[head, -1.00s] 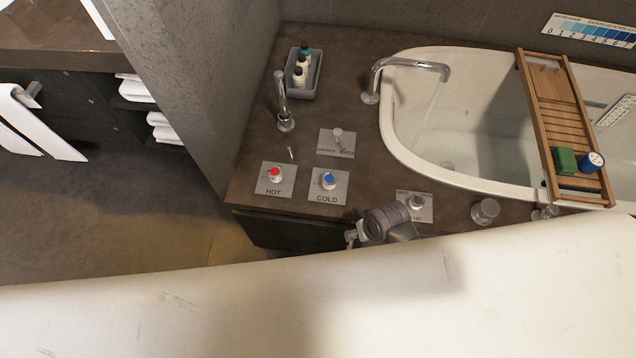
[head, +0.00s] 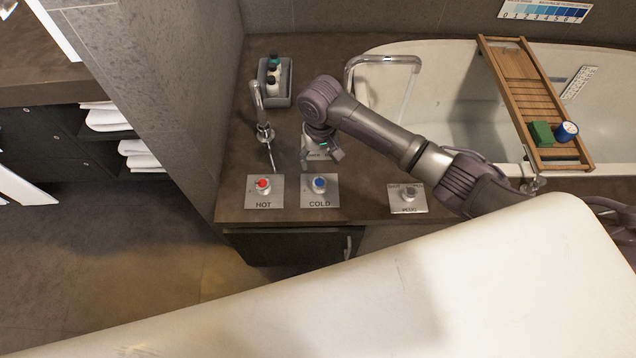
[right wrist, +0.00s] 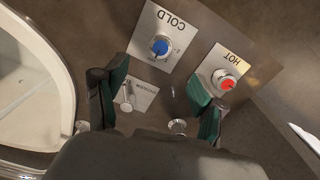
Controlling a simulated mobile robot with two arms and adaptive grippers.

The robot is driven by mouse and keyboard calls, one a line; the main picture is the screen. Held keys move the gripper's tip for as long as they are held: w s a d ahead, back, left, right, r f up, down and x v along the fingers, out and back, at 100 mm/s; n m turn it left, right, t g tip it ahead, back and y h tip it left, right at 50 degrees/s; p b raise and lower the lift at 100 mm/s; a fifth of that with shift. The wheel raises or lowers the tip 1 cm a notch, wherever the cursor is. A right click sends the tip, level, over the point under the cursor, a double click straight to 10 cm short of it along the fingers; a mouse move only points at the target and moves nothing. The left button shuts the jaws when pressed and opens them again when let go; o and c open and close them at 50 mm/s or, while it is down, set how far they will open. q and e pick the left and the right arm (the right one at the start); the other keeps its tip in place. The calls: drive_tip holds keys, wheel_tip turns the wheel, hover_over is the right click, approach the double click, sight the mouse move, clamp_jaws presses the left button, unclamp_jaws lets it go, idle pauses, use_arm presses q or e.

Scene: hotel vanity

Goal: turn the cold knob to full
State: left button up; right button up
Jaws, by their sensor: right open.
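The cold knob (head: 320,184) has a blue cap and stands on a square plate marked COLD on the dark deck; it also shows in the right wrist view (right wrist: 160,46). The red-capped hot knob (head: 263,186) is on its left in the head view and also shows in the right wrist view (right wrist: 226,82). My right gripper (head: 335,153) is above the deck, just behind the cold knob, and touches neither knob. In the right wrist view its two green-padded fingers (right wrist: 157,88) are spread and empty, with the cold knob beyond them. My left gripper is out of view.
A plug-control plate (head: 408,208) is right of the cold plate. A lever plate (right wrist: 136,96) is partly hidden by my gripper in the head view. A faucet (head: 264,130), bottle tray (head: 274,98) and tub spout (head: 386,60) stand behind. A wooden caddy (head: 530,90) spans the tub.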

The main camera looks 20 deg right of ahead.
sight(320, 182)
wheel_tip(320, 182, down, 12)
drive_tip(key=shift+f+b, duration=0.1)
drive_tip(key=shift+b, duration=0.75)
drive_tip(key=c, duration=1.1)
drive_tip(key=shift+c, duration=0.2)
